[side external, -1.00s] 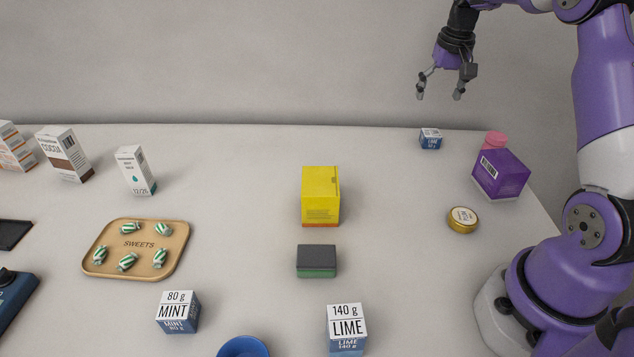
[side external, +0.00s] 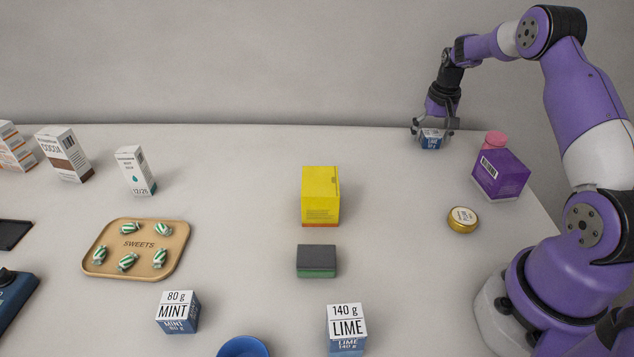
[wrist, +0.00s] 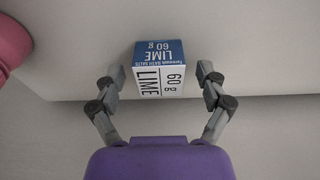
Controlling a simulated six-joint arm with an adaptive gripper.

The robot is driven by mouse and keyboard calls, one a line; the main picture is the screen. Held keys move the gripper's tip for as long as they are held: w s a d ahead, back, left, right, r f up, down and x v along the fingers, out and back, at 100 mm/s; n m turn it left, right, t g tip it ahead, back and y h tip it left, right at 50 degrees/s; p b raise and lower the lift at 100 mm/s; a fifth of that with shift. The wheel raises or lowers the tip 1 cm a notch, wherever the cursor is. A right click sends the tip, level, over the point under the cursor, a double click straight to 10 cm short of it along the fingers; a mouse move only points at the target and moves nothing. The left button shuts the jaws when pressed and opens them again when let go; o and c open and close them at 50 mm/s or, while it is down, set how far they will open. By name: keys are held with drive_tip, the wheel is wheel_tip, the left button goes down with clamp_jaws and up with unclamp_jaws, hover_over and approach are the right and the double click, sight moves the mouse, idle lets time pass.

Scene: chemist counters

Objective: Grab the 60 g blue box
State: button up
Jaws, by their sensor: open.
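The 60 g blue box (side external: 431,142) is a small blue and white carton at the back right of the counter. In the wrist view the box (wrist: 160,70) reads "60 g LIME". My gripper (side external: 433,133) is down at the box, with a finger on either side of it. In the wrist view the open fingers (wrist: 161,78) flank the box, with a visible gap on both sides. The fingers partly hide the box in the side view.
A purple box (side external: 500,174) and a pink-topped bottle (side external: 495,140) stand right of the blue box. A gold tin (side external: 462,220) is in front. Other blue boxes read "80 g MINT" (side external: 177,312) and "140 g LIME" (side external: 346,328). A yellow box (side external: 320,196) stands mid-counter.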

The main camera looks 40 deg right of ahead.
drive_tip(key=c, duration=1.3)
drive_tip(key=shift+o, duration=0.2)
